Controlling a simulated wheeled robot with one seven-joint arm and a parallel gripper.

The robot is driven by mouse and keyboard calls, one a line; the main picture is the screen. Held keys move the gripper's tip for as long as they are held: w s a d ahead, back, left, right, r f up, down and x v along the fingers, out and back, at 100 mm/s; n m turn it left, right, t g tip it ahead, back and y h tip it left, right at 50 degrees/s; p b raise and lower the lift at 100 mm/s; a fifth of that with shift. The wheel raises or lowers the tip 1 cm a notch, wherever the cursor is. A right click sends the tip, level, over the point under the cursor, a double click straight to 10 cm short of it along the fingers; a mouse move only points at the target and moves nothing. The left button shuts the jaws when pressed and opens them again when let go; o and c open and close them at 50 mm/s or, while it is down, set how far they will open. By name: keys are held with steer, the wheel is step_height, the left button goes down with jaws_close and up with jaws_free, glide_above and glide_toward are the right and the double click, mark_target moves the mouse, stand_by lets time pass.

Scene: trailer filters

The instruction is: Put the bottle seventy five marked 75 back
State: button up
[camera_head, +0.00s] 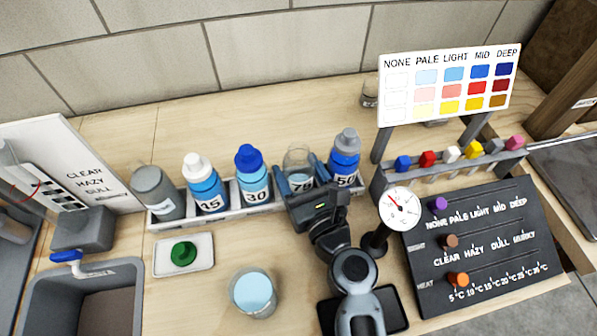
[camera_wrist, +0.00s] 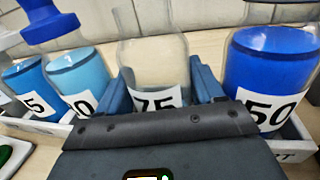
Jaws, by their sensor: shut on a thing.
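The bottle marked 75 (camera_head: 299,160) is clear, with pale contents and a white label. It stands upright between the blue bottle marked 30 (camera_head: 252,175) and the blue bottle marked 50 (camera_head: 344,157), in line with the rack (camera_head: 228,204). My gripper (camera_head: 299,186) is shut on it, one blue-grey finger on each side. In the wrist view the bottle (camera_wrist: 153,60) is centred between the fingers, its label partly covered by my gripper's body. Its base is hidden, so I cannot tell whether it rests on the rack floor.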

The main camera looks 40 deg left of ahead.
steer(key=shift+f, duration=0.1)
steer(key=o, duration=1.1)
steer(key=v, duration=1.2)
steer(key=shift+b, duration=0.35)
